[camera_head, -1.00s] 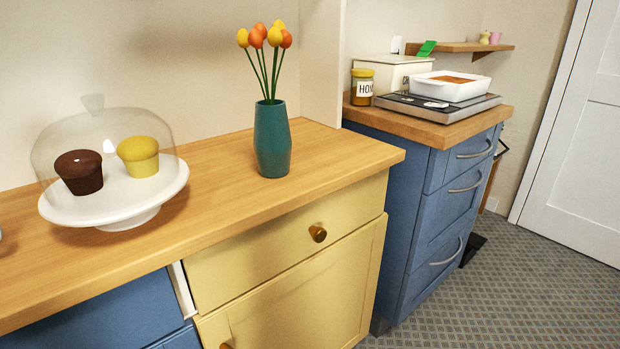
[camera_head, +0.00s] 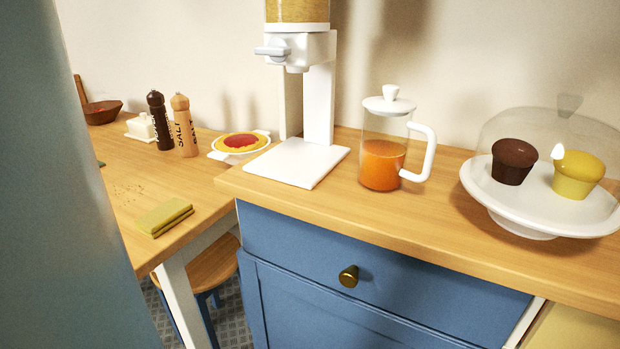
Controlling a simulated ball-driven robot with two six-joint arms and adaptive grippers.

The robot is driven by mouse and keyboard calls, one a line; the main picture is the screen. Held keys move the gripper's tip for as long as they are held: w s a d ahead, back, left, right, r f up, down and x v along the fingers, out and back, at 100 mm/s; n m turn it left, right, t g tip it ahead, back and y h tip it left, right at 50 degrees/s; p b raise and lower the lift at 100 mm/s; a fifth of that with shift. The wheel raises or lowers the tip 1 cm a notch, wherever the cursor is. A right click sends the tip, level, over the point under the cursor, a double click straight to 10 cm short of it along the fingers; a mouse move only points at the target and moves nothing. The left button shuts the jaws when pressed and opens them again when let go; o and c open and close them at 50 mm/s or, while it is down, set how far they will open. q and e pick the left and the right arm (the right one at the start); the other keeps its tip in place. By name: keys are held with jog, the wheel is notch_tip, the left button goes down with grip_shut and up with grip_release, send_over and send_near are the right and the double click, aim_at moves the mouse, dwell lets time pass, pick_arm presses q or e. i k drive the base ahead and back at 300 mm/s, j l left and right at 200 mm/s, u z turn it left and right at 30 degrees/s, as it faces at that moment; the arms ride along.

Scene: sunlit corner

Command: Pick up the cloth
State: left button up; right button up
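A folded yellow-green cloth (camera_head: 163,217) lies flat near the front right corner of the lower wooden table at the left.
A large blue-grey surface (camera_head: 88,180) blocks the left side. Pepper and salt mills (camera_head: 184,126), a white dish (camera_head: 240,145) and a bowl (camera_head: 102,112) stand farther back. A dispenser (camera_head: 300,90), juice jug (camera_head: 383,150) and cake stand (camera_head: 530,205) occupy the higher counter. A stool (camera_head: 208,268) sits below.

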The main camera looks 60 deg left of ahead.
aim_at(153, 223)
jog(key=u, duration=2.7)
